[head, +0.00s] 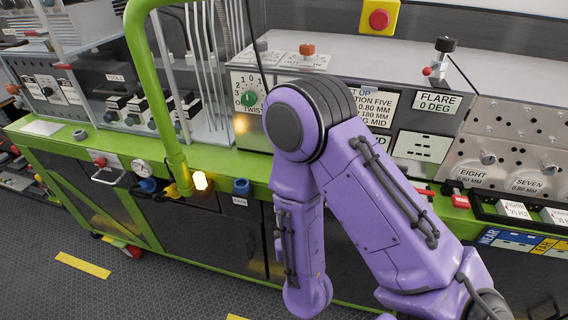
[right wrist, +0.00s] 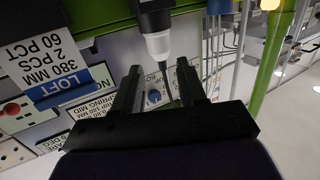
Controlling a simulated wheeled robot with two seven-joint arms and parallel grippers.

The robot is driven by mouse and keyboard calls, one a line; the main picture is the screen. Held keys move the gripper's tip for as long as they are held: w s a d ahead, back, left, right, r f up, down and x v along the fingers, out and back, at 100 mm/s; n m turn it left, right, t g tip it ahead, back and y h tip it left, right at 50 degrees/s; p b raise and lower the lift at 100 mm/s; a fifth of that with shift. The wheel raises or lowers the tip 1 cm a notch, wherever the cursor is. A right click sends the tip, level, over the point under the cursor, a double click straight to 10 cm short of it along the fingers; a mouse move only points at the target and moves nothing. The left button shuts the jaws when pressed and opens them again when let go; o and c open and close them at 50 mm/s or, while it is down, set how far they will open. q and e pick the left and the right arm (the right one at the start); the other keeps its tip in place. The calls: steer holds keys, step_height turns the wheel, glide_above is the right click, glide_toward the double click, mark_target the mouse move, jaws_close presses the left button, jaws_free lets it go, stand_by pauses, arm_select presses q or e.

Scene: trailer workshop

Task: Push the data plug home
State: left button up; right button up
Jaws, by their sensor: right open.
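In the right wrist view, which is upside down, a dark plug-like body with a white collar (right wrist: 157,45) stands just beyond my fingertips. A thin dark cable seems to run from its white end. I take it for the data plug, but no label on it is readable. My right gripper (right wrist: 158,72) is open, its two black fingers apart and nothing between them touching. How deep the plug sits cannot be told. In the head view my purple right arm hides the plug and my right gripper. A blue round fitting (head: 240,187) sits on the bench's front edge above a small label. My left gripper is not in view.
The green bench edge (head: 70,148) carries a glowing lamp (head: 200,181) beside a green post (head: 160,90). Behind stand a panel with a green dial (head: 250,98) and a FLARE plate (head: 431,103). A thin cable hangs from above, left of my elbow. The floor in front is clear.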

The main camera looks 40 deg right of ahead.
steer(key=shift+h, duration=0.4)
steer(key=w+d+r+p, duration=0.1)
steer(key=w, duration=0.1)
steer(key=w+d+r+p, duration=0.1)
steer(key=w+r, duration=0.1)
steer(key=w, duration=0.1)
steer(key=w+d+r+p, duration=0.1)
steer(key=w+d, duration=0.1)
steer(key=w, duration=0.1)
steer(key=shift+d+r, duration=0.1)
steer(key=shift+r, duration=0.15)
steer(key=shift+w+d+f+t, duration=0.15)
steer(key=shift+w+d+f, duration=0.1)
steer(key=shift+w, duration=0.25)
steer(key=shift+w+d+f+t, duration=0.15)
steer(key=shift+w+d, duration=0.1)
steer(key=shift+w, duration=0.2)
steer(key=shift+w+f, duration=0.1)
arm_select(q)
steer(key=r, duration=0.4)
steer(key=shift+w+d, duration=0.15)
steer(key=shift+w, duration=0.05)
arm_select(e)
jaws_close()
